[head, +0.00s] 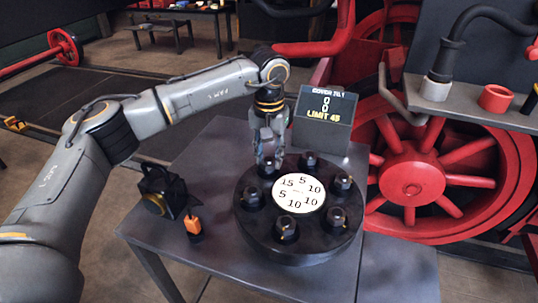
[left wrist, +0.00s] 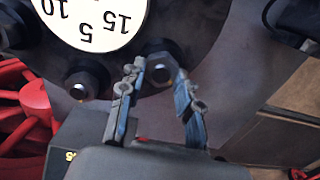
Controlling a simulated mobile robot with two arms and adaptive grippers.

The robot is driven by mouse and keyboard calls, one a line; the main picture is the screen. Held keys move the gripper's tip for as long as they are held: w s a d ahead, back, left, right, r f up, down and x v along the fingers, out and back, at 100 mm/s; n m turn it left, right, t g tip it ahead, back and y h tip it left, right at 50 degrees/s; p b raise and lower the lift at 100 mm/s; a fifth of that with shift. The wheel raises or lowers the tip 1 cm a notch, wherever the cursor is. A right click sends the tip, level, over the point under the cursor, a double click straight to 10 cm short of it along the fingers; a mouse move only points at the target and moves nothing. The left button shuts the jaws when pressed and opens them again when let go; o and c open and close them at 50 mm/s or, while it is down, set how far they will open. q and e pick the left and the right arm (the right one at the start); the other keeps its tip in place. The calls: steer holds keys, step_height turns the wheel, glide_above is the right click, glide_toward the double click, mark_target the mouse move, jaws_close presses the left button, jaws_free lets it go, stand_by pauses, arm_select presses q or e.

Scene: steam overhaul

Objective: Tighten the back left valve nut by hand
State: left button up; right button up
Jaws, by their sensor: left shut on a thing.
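A round dark cover (head: 262,232) lies on a grey table, with several dark nuts on studs around a white disc (head: 298,196) marked 15, 5, 10. My left gripper (head: 268,160) points down over the back left valve nut (head: 267,171) and hides part of it. In the left wrist view my left gripper (left wrist: 160,76) has its fingers on either side of this nut (left wrist: 160,67), shut on it. The nut sits on its stud at the cover's rim. The back right nut (head: 309,160) stands beside it, free of the gripper. My right gripper is out of view.
A black device (head: 163,190) and an orange-topped object (head: 193,226) stand left. Red wheels (head: 412,180) and a shelf with a red cup (head: 495,98) are at right.

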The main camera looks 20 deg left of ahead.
arm_select(q)
steer(key=shift+r, duration=0.1)
steer(key=o, duration=1.2)
steer(key=shift+c, duration=0.2)
step_height(320, 180, up, 12)
